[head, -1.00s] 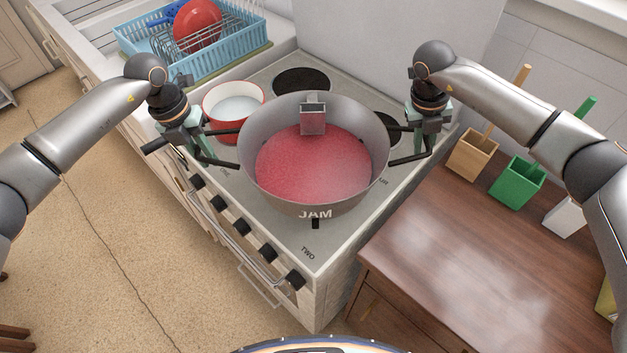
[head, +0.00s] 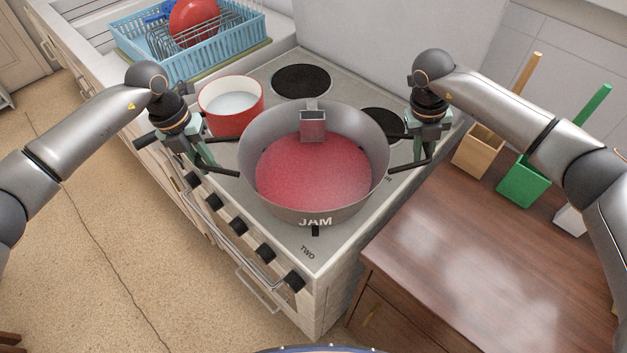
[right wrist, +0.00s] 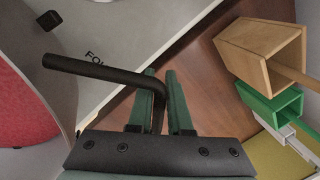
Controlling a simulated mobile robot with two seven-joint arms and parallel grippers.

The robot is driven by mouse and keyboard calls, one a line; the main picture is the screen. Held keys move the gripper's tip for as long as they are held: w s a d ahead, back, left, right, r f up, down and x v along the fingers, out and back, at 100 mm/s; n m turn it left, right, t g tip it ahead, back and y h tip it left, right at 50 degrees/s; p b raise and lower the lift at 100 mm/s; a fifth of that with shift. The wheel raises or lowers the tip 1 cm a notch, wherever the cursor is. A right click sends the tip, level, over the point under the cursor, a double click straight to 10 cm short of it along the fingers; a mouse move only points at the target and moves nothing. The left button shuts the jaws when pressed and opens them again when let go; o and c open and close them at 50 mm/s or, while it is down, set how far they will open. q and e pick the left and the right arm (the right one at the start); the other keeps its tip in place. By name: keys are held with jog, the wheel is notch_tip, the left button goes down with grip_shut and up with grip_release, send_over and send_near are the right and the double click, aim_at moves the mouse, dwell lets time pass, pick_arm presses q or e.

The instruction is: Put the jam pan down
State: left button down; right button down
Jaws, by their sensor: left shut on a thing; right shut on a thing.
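The jam pan (head: 258,193) is a wide grey metal pan marked JAM, full of red jam, with a small metal clip or holder (head: 312,125) on its far inner wall. It is level over the front part of the stove top (head: 292,242); I cannot tell whether its base touches. My left gripper (head: 207,163) is shut on the pan's black left handle. My right gripper (head: 424,150) is shut on the black right handle. In the right wrist view the bent handle bar (right wrist: 100,72) runs between the green fingers of the right gripper (right wrist: 160,95).
A red pot (head: 231,120) with white inside stands close to the pan's left. Two dark hotplates show behind, one at the back (head: 300,80). A wooden holder (head: 478,150) and a green holder (head: 523,180) stand on the brown dresser top (head: 450,235). A blue dish rack (head: 190,50) is back left.

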pick_arm(q)
jog(key=shift+f, duration=0.25)
pick_arm(e)
jog(key=shift+f, duration=0.25)
pick_arm(q)
jog(key=c, duration=0.8)
grip_release()
jog(key=shift+c, duration=0.2)
pick_arm(e)
jog(key=c, duration=0.8)
grip_release()
jog(key=shift+c, duration=0.2)
pick_arm(q)
jog(key=shift+r, duration=0.1)
pick_arm(e)
jog(key=shift+r, duration=0.3)
pick_arm(q)
notch_tip(320, 180, up, 12)
jog(key=a, duration=0.2)
jog(key=shift+a+f, duration=0.2)
jog(key=shift+f, duration=0.05)
pick_arm(e)
notch_tip(320, 180, up, 11)
jog(key=a, duration=0.2)
jog(key=shift+a, duration=0.15)
jog(key=shift+r, duration=0.1)
